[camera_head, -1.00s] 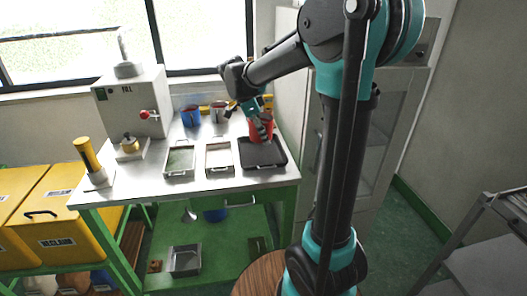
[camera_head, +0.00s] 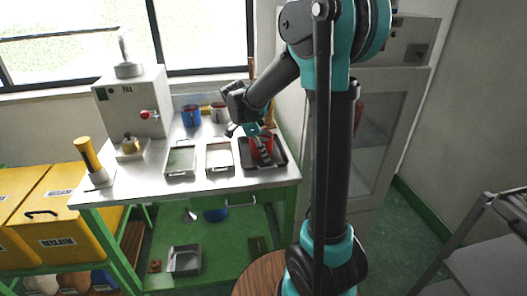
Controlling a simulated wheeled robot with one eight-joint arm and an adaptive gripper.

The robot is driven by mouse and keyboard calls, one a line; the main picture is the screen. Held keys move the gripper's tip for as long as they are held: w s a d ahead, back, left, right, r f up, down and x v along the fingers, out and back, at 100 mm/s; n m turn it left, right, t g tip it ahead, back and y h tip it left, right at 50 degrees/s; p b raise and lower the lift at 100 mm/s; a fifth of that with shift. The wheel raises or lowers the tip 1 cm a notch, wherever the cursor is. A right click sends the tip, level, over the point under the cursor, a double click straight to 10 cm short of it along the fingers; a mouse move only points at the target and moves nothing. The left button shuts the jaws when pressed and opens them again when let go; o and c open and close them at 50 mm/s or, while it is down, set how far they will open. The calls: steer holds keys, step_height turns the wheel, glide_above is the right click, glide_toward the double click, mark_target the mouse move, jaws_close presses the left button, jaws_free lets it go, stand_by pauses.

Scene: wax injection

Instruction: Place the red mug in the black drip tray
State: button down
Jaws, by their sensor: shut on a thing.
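The red mug (camera_head: 256,149) is over the black drip tray (camera_head: 279,164), within its outline, and looks upright. Whether its base touches the tray floor cannot be told. My gripper (camera_head: 263,150) is shut on the mug from the near side, and its fingers cover part of the mug. The drip tray lies on the right part of the steel table (camera_head: 140,189), near its right edge.
Left of the drip tray are two shallow trays (camera_head: 219,170) (camera_head: 180,173). A blue mug (camera_head: 190,117) and a grey mug (camera_head: 217,114) stand behind. A wax machine (camera_head: 133,104) is at the back left. A cabinet (camera_head: 385,130) stands to the right.

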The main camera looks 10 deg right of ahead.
steer(key=c, duration=0.9)
jaws_free()
steer(key=shift+r, duration=0.1)
steer(key=v, duration=1.2)
